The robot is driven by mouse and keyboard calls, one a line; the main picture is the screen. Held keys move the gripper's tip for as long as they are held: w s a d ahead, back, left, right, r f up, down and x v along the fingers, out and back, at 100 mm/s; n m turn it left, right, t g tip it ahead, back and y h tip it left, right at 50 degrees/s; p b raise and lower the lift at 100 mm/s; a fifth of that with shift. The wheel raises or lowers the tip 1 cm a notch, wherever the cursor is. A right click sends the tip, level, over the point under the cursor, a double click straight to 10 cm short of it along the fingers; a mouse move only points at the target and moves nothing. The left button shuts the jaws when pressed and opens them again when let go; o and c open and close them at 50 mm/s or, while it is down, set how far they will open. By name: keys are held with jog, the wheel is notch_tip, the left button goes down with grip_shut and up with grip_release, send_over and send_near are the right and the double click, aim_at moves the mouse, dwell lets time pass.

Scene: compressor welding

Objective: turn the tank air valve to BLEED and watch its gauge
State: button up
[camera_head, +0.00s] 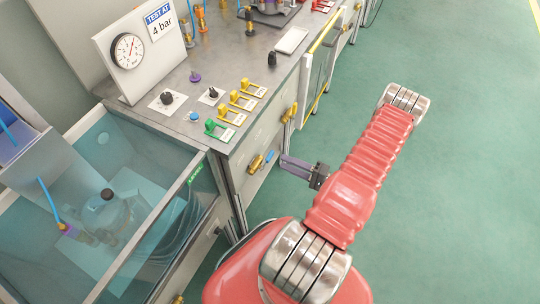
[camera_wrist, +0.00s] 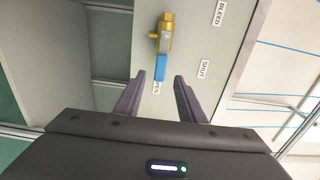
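The tank air valve, a brass body (camera_wrist: 165,36) with a blue lever (camera_wrist: 161,67), is on a grey panel in the wrist view. Its lever points toward the partly hidden OPEN label (camera_wrist: 157,88). The SHUT label (camera_wrist: 203,69) and BLEED label (camera_wrist: 220,13) lie to the right. In the head view the blue lever (camera_head: 269,156) is on the bench front. My gripper (camera_wrist: 160,76) is open, with the lever's end between its fingertips in the picture and a gap each side. It also shows in the head view (camera_head: 282,161). A round gauge (camera_head: 127,51) stands on the bench; its reading is too small to tell.
The water tank (camera_head: 152,138) is left of the valve. Green and yellow levers (camera_head: 219,130) and black knobs line the bench top above it. A yellow-edged frame (camera_head: 318,65) stands farther along. The green floor (camera_head: 450,170) to the right is clear.

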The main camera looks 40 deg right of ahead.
aim_at(270, 156)
jog(key=shift+x, duration=4.05)
jog(key=shift+f, duration=0.1)
grip_shut()
